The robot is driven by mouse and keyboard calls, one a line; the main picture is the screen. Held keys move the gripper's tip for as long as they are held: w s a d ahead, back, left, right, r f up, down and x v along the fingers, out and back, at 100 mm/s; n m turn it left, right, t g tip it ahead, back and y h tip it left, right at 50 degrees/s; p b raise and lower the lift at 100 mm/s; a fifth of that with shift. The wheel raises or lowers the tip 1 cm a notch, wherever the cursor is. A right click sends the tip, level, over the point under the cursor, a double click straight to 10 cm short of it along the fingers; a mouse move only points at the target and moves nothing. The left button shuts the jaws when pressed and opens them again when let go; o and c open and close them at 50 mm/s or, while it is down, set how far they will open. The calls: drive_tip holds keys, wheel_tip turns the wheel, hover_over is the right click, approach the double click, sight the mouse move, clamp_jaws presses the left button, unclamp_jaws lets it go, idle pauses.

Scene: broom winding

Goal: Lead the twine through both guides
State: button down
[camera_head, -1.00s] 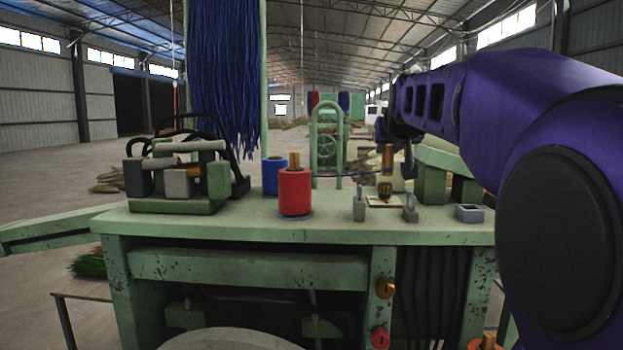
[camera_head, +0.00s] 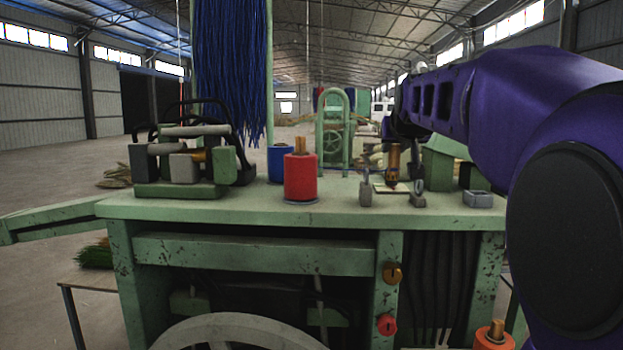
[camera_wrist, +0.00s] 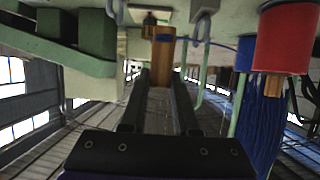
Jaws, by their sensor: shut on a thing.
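My gripper (camera_wrist: 162,80) is shut on a wood-coloured handle (camera_wrist: 162,60), seen between its fingertips in the wrist view. In the head view the handle (camera_head: 394,158) stands upright over the bench, between the two small grey guides (camera_head: 366,190) (camera_head: 418,187) in the picture. Thin blue twine (camera_wrist: 205,40) runs from the handle toward the blue spool (camera_head: 277,164), passing by one hooked guide (camera_wrist: 200,22); whether it lies inside is unclear. A brown peg (camera_head: 391,185) stands on a pale plate just below the handle. My arm hides most of the gripper in the head view.
A red spool (camera_head: 300,178) stands in front of the blue one on the green bench (camera_head: 240,209). A clamp-like machine (camera_head: 180,165) is at left. A grey block (camera_head: 477,199) sits at right. Blue strands (camera_head: 230,70) hang behind. The bench front is clear.

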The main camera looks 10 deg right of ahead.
drive_tip(key=shift+r+p, duration=0.4)
drive_tip(key=shift+r, duration=0.3)
drive_tip(key=shift+d, duration=0.1)
drive_tip(key=d+b, duration=0.1)
drive_tip(key=d, duration=1.3)
drive_tip(key=shift+w, duration=0.15)
drive_tip(key=shift+d+f, duration=0.1)
drive_tip(key=shift+f, duration=0.05)
wheel_tip(320, 180, down, 4)
drive_tip(key=b, duration=0.4)
drive_tip(key=shift+f, duration=0.15)
drive_tip(key=shift+d, duration=0.1)
